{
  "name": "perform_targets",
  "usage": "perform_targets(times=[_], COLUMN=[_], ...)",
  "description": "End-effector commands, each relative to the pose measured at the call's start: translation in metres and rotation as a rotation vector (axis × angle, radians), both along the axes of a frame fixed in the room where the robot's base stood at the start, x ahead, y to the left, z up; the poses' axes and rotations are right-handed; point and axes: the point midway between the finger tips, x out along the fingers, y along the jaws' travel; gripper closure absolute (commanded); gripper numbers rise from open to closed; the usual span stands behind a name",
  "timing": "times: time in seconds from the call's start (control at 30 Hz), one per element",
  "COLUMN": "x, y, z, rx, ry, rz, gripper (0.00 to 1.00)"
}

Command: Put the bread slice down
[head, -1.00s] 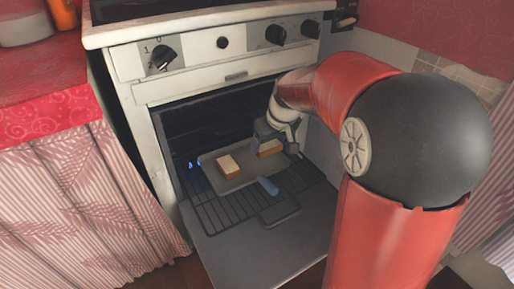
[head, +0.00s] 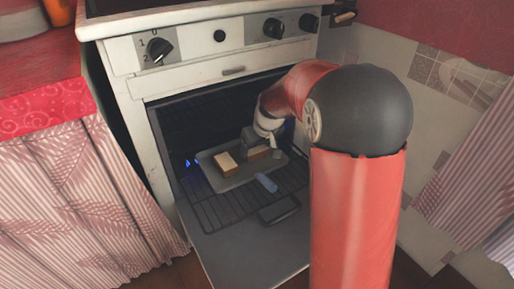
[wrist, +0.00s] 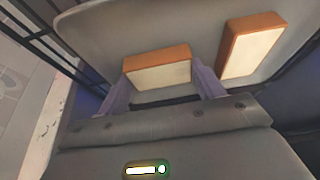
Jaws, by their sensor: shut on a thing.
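My gripper (wrist: 164,90) is inside the open oven and shut on a bread slice (wrist: 158,69), with one finger at each side of it. The held bread slice (head: 258,153) is brown-crusted with a pale face. It is over the right part of a grey tray (head: 229,182); I cannot tell whether it touches the tray. A second bread slice (head: 225,164) lies on the tray to the left, and it shows at the right in the wrist view (wrist: 251,45).
The tray rests on a wire oven rack (head: 224,209) above the lowered oven door (head: 245,248). A red-topped counter (head: 45,95) stands left.

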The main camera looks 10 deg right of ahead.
Motion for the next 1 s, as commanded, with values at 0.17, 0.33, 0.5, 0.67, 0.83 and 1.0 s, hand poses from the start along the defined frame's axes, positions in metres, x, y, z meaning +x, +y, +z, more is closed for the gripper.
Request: perform_targets(times=[0.17, 0.33, 0.5, 0.67, 0.83, 1.0], x=[0.0, 0.0, 0.0, 0.0, 0.0, 0.002], y=[0.0, 0.0, 0.0, 0.0, 0.0, 0.003], z=[-0.003, -0.003, -0.002, -0.002, 0.008, 0.033], rx=[0.0, 0.0, 0.0, 0.0, -0.001, -0.001], ry=[0.0, 0.0, 0.0, 0.0, -0.001, -0.001], rz=[0.0, 0.0, 0.0, 0.0, 0.001, 0.001], gripper=[0.54, 0.17, 0.11, 0.11, 0.11, 0.11])
